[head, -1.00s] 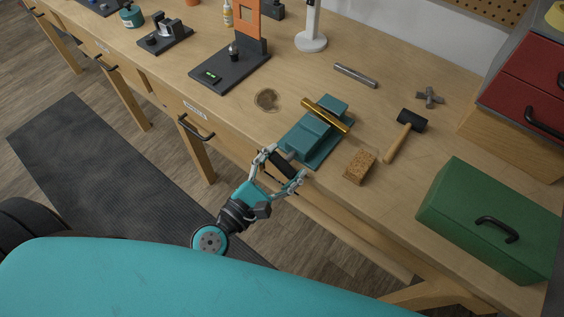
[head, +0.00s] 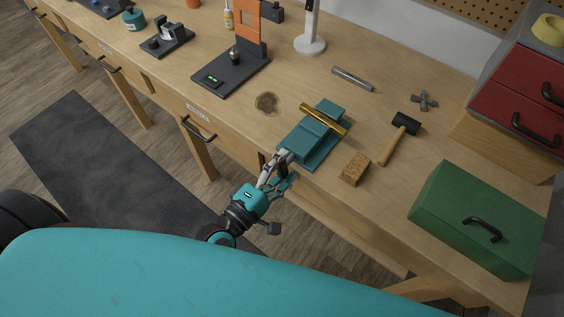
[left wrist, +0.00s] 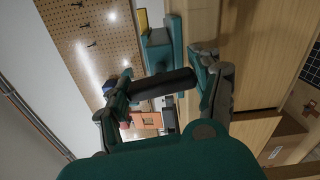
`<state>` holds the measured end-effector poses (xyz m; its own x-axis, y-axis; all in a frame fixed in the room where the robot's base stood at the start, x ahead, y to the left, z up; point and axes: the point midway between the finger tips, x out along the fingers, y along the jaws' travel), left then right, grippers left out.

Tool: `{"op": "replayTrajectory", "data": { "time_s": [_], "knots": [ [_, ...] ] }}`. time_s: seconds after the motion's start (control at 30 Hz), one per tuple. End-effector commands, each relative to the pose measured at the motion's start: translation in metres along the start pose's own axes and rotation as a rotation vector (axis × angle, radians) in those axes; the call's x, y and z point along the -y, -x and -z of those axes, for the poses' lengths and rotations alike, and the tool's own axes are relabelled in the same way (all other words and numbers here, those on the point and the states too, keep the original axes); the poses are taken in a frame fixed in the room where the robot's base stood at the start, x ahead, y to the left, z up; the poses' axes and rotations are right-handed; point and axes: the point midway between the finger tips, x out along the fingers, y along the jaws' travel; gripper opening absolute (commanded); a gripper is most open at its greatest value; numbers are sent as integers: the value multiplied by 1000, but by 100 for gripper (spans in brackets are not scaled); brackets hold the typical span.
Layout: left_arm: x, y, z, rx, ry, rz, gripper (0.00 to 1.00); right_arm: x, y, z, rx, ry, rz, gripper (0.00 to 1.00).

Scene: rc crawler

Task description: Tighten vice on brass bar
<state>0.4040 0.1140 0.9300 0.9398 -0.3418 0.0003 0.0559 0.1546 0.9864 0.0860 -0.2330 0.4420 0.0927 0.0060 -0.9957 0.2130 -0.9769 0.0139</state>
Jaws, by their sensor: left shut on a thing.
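The teal vice (head: 305,141) stands at the bench's front edge in the head view, its screw end toward me. The brass bar (head: 325,120) lies across it between the jaw blocks; I cannot tell how tightly it is gripped. My left gripper (head: 283,168) is at the vice's front end, just off the bench edge. It is shut on the black vice handle (left wrist: 168,83), which runs between the two fingers (left wrist: 165,80) in the left wrist view. The teal vice (left wrist: 158,50) shows beyond the handle there. My right gripper is not in view.
A cork block (head: 355,169) and a hammer (head: 402,133) lie right of the vice, with a green toolbox (head: 475,220) farther right. A steel rod (head: 353,78) lies behind. A dark stand (head: 231,72) is at the left. Bench around the brown stain (head: 267,103) is clear.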

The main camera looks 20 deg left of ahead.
Motion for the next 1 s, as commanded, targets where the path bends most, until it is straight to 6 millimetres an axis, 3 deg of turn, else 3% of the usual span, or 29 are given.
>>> {"op": "replayTrajectory", "data": {
  "time_s": [1.0],
  "knots": [
    [-2, -1, 0, -2, -944, -1, 33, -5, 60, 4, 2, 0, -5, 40]
  ]
}}
